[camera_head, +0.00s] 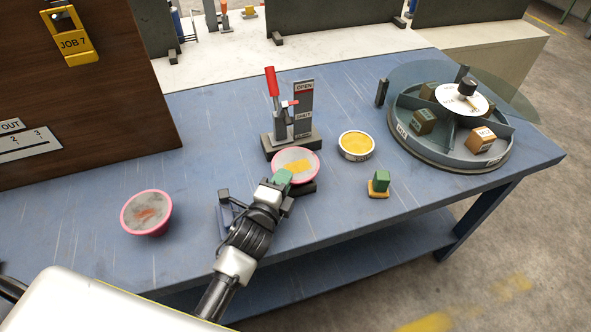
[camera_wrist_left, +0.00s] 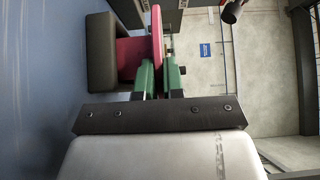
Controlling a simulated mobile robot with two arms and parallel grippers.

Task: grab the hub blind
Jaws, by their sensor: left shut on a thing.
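A pink-rimmed spool (camera_head: 306,165) with a grey face and a yellow patch stands on a dark base near the table's middle. My left gripper (camera_head: 284,177) reaches its front-left edge, with a green finger lying over the rim. In the left wrist view, the green fingers (camera_wrist_left: 158,72) lie on both sides of the thin pink flange (camera_wrist_left: 157,32) and are shut on it. The pink hub (camera_wrist_left: 130,55) shows left of the flange, against a dark block (camera_wrist_left: 101,52). The fingertips' contact is partly hidden. My right gripper is not in view.
A red-handled clamp (camera_head: 273,85) with an OPEN/SHUT plate stands just behind. A yellow-topped tin (camera_head: 356,144) and a green block (camera_head: 381,179) stand to the right. A divided turntable (camera_head: 448,158) is farther right. Another pink-rimmed piece (camera_head: 147,211) stands left.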

